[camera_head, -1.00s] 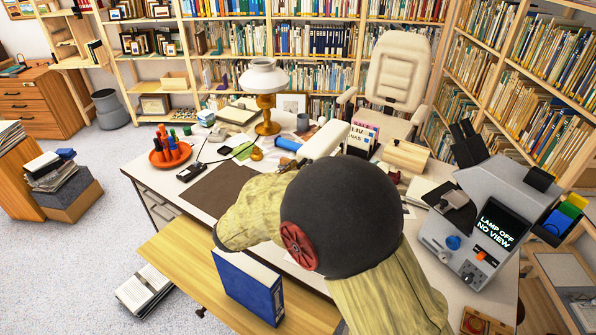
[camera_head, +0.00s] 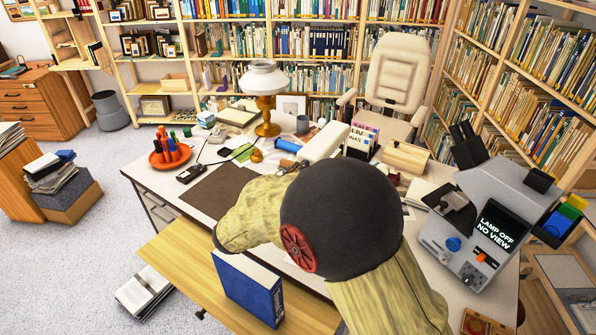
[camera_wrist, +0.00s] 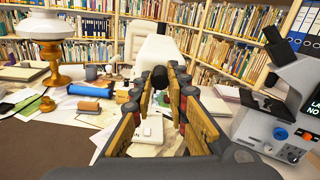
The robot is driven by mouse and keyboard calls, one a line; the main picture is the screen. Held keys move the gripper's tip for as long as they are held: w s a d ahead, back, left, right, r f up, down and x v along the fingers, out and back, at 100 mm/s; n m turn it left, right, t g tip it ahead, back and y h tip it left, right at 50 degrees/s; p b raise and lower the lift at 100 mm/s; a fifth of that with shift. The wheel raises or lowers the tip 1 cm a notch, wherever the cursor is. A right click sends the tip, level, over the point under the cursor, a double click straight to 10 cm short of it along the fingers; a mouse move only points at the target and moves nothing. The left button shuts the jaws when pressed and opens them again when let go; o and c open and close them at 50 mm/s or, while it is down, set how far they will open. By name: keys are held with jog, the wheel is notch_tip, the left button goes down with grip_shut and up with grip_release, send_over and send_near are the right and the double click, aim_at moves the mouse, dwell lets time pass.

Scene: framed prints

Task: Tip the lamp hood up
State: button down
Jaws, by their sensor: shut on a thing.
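A white box-shaped hood, which looks like the lamp hood (camera_head: 325,141), stands tilted over the middle of the desk, just beyond my arm. In the wrist view the hood (camera_wrist: 160,54) is straight ahead of my gripper (camera_wrist: 166,82). A dark round-ended handle (camera_wrist: 178,70) shows at the hood's near side, between the fingertips. My gripper is shut on this handle, though the exact contact is hard to see. In the head view my arm hides the gripper and the hood's near end. A separate table lamp (camera_head: 264,80) with a white shade and amber base stands at the left.
A grey device (camera_head: 468,225) at the right has a screen reading "LAMP OFF NO VIEW". Papers, a blue roll (camera_head: 288,145) and a red pen holder (camera_head: 170,155) lie on the desk. A blue binder (camera_head: 248,287) stands in front. A cream chair (camera_head: 398,72) is behind.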

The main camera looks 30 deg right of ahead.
dwell(0.4)
notch_tip(320, 180, up, 4)
jog(key=p, duration=0.4)
jog(key=shift+f, duration=0.15)
jog(key=r+p, duration=0.2)
jog(key=p, duration=0.2)
jog(key=shift+w+d+r+y+p, duration=0.15)
jog(key=shift+d+r+y+p, duration=0.15)
jog(key=shift+r+y, duration=0.1)
jog(key=shift+w+d+r+p, duration=0.1)
jog(key=shift+d+r+p, duration=0.05)
jog(key=shift+r+p, duration=0.8)
jog(key=shift+f, duration=0.15)
jog(key=c, duration=1.7)
grip_release()
jog(key=shift+f, duration=0.1)
